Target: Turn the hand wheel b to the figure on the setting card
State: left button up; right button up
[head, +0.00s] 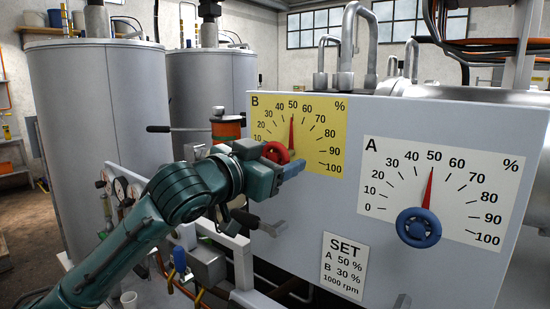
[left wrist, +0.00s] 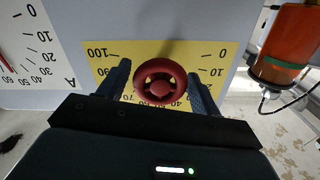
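Hand wheel b is the small red wheel (head: 276,152) in front of the yellow B dial (head: 322,160). The B pointer (head: 292,133) stands at about 50. The setting card (head: 343,266) reads A 50 %, B 30 %, 1000 rpm. My left gripper (head: 285,165) is at the red wheel, and its fingers partly cover it in the head view. In the left wrist view, the open fingers (left wrist: 160,85) stand on either side of the red wheel (left wrist: 160,83), with a narrow gap at the left finger. My right gripper is out of view.
The white A dial (head: 460,185) has a blue wheel (head: 418,228), with its pointer near 50. An orange cylinder (left wrist: 292,45) is close beside the panel. Grey drums (head: 100,130) stand at left. Gauges and pipework lie below my left arm.

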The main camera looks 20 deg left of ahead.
pick_arm(q)
jog(key=c, duration=0.7)
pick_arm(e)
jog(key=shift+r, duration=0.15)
